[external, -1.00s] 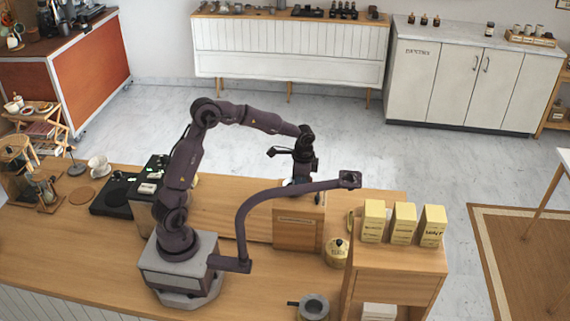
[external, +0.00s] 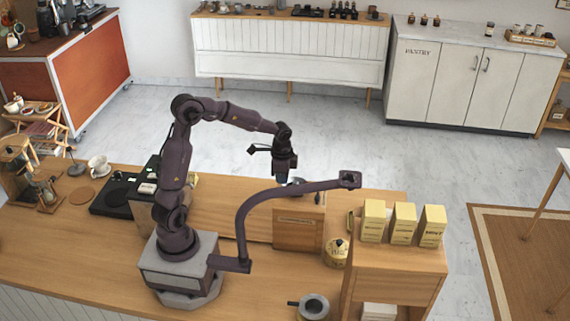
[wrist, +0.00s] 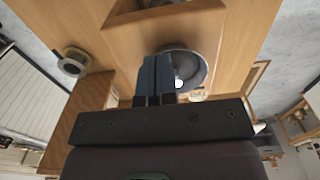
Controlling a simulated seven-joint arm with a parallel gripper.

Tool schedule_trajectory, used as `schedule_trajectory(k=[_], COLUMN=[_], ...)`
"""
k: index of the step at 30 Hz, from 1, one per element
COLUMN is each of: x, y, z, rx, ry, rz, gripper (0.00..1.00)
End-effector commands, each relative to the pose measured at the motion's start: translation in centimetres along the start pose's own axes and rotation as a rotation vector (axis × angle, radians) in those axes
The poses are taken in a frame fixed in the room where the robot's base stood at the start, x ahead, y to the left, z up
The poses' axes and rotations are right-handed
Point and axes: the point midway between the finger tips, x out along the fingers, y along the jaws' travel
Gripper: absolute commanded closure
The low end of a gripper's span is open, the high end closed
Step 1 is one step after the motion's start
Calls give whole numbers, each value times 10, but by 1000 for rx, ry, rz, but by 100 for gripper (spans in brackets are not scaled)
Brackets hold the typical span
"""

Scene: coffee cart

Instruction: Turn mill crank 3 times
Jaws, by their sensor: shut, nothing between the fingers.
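A wooden box with a labelled front (external: 297,234), which looks like the mill, stands on the counter in the external view. A small dark knob (external: 318,197) shows at its top right; I cannot tell if it is the crank's handle. My gripper (external: 283,180) points down above the box's back left. In the wrist view my gripper (wrist: 155,62) has its blue-grey fingers shut together and empty. A round dark metal bowl or dome (wrist: 197,72) shows just beyond and right of the fingers, partly hidden by them. Contact cannot be told.
A curved dark arm with a small head (external: 348,180) arches in front of the box. A metal pot (external: 313,307) is at the front. Free counter lies front left (external: 80,260).

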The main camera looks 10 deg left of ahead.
Motion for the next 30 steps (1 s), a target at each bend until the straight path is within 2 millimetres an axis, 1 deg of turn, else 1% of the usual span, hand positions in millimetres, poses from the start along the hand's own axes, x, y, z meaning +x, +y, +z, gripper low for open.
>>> schedule_trajectory(k=[1,3,14,21,30], x=[0,0,0,0,0], y=[-6,-9,-12,-26,-28], z=[2,3,2,0,0], rx=[-2,-1,-1,0,0], ry=[0,-1,-2,-1,-2], rz=[1,1,0,-1,-1], gripper=[100,100,100,100,100])
